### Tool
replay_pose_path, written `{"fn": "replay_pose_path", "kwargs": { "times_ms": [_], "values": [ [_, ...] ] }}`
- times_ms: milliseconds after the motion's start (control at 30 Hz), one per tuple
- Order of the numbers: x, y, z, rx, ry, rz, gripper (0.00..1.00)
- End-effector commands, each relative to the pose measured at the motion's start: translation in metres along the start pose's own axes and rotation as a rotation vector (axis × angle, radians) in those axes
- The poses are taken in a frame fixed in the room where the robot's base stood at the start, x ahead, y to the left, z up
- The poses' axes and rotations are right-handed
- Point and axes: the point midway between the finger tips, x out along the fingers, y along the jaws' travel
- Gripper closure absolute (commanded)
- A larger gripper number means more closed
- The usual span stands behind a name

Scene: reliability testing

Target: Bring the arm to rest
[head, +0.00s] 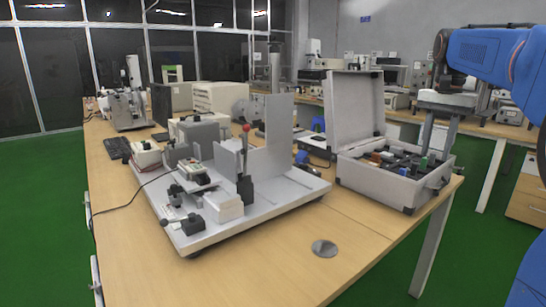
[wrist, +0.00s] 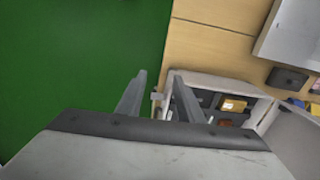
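My blue arm (head: 488,50) reaches in from the right edge of the head view, at the upper right. My grey gripper (head: 434,148) hangs from it with its fingers pointing down, in front of the open case's right side in the picture. In the wrist view my gripper (wrist: 158,76) shows two fingers apart with nothing between them. The fingertips appear over the green floor and the table edge, beside the case. Their exact height above the case cannot be told.
The open silver case (head: 375,189) holds several small coloured parts; its lid stands up. It also shows in the wrist view (wrist: 210,77). A white test fixture (head: 285,207) with a red-knobbed lever and a metal disc (head: 324,248) share the wooden table (head: 240,265). Green floor lies free right of the table.

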Motion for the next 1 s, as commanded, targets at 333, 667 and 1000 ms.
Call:
{"fn": "replay_pose_path", "kwargs": {
  "times_ms": [333, 667, 1000],
  "values": [
    [0.01, 0.007, 0.035, -0.085, 0.033, -0.022, 0.66],
    [0.041, 0.025, 0.103, -0.254, 0.1, -0.063, 0.66],
    [0.106, 0.061, 0.19, -0.49, 0.197, -0.112, 0.66]
  ]
}}
